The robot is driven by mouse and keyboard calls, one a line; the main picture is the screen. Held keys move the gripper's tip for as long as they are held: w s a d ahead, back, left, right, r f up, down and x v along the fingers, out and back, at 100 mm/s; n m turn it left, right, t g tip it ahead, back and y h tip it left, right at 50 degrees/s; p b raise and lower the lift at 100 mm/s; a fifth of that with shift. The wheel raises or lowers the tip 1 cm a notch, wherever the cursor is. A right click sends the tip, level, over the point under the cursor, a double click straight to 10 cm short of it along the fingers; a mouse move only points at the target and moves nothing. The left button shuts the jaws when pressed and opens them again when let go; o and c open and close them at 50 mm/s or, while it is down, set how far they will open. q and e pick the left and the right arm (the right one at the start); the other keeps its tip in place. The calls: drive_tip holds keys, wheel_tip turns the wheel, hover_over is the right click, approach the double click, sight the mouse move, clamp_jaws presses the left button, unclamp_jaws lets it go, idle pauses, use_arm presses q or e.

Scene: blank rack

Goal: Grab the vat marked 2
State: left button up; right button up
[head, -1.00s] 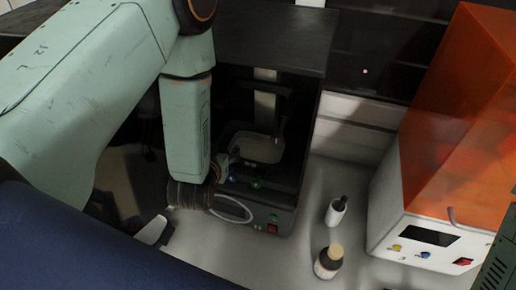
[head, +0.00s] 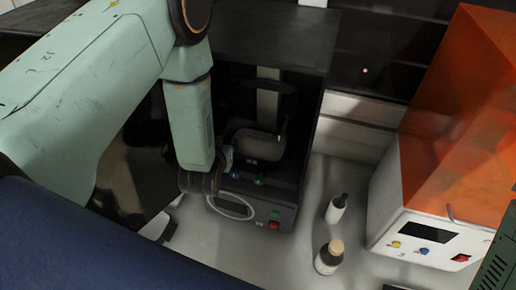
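A dark grey vat (head: 258,146) is inside the open bay of a black machine (head: 285,212). I cannot read a number on it. My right gripper is not in view.
An orange-hooded white machine (head: 412,228) stands at the right. A small white bottle (head: 335,212) and a dark bottle with a tan cap (head: 327,262) stand on the light bench between the machines. The black machine's dark top overhangs its bay.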

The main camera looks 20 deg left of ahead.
use_arm(q)
drive_tip(key=shift+w+d, duration=0.1)
drive_tip(key=shift+d, duration=0.05)
drive_tip(key=c, duration=0.3)
clamp_jaws()
drive_tip(key=shift+w+r, duration=0.1)
drive_tip(key=shift+r, duration=0.1)
